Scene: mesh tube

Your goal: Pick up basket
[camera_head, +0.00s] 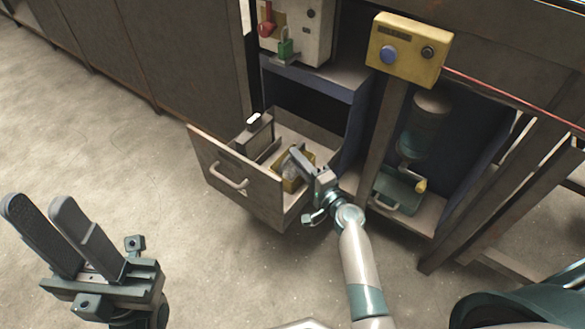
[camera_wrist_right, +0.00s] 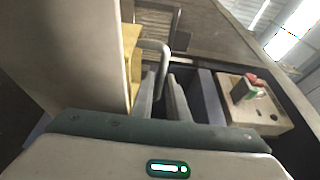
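The basket (camera_head: 290,180) is a small yellow box-like container inside the open drawer (camera_head: 233,178). In the right wrist view, its yellow side (camera_wrist_right: 131,58) shows at upper left with a grey curved handle (camera_wrist_right: 163,62) beside it. My right gripper (camera_head: 298,157) is over the basket in the head view. In the right wrist view its fingers (camera_wrist_right: 166,95) are apart, with the handle's lower end at or between them; contact cannot be told. My left gripper (camera_head: 36,202) is open and empty over the floor at lower left.
A dark box with a white top (camera_head: 254,122) stands in the drawer left of the basket. A yellow button box (camera_head: 409,50), a post and a lower shelf are to the right. A control panel (camera_head: 296,30) with a red knob is above. The floor at left is clear.

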